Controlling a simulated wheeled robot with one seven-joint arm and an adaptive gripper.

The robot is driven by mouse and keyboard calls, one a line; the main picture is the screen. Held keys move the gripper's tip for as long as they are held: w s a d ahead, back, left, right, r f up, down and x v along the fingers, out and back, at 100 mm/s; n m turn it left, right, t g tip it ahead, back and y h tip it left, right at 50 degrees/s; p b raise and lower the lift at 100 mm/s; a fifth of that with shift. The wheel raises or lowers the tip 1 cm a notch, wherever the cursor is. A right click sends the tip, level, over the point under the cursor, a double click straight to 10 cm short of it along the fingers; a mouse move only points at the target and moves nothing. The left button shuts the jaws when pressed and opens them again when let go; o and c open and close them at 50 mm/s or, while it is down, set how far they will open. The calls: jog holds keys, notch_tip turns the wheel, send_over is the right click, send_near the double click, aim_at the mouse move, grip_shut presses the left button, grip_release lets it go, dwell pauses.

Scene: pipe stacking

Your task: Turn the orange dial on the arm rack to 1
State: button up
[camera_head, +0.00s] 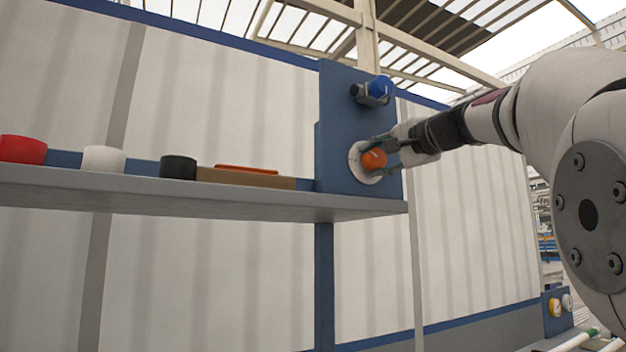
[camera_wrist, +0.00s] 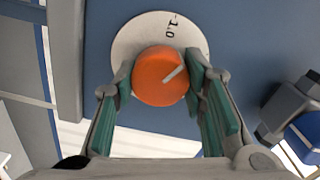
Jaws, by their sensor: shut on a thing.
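The orange dial (camera_head: 374,159) sits on a round white plate (camera_head: 358,172) on the blue rack panel (camera_head: 345,108). In the wrist view the orange dial (camera_wrist: 160,76) has a pale pointer line slanting up and to the right. The white plate (camera_wrist: 128,42) shows the mark "-1.0" at its upper right; other marks are not visible. My gripper (camera_head: 384,157) reaches in from the right. In the wrist view my gripper (camera_wrist: 160,85) has its green-padded fingers on both sides of the dial, shut on it.
A blue knob (camera_head: 381,87) on a grey fitting sits above the dial on the panel; it also shows at the right of the wrist view (camera_wrist: 305,135). A grey shelf (camera_head: 200,197) to the left holds red (camera_head: 22,149), white (camera_head: 103,158) and black (camera_head: 178,167) rolls.

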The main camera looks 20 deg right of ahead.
jog(key=n+b, duration=0.2)
jog(key=n, duration=0.3)
jog(key=shift+f+n+b, duration=0.1)
jog(key=shift+n+b, duration=0.2)
jog(key=shift+b, duration=0.05)
dwell(0.4)
jog(key=o, duration=1.2)
jog(key=s, duration=1.2)
jog(key=shift+d, duration=0.15)
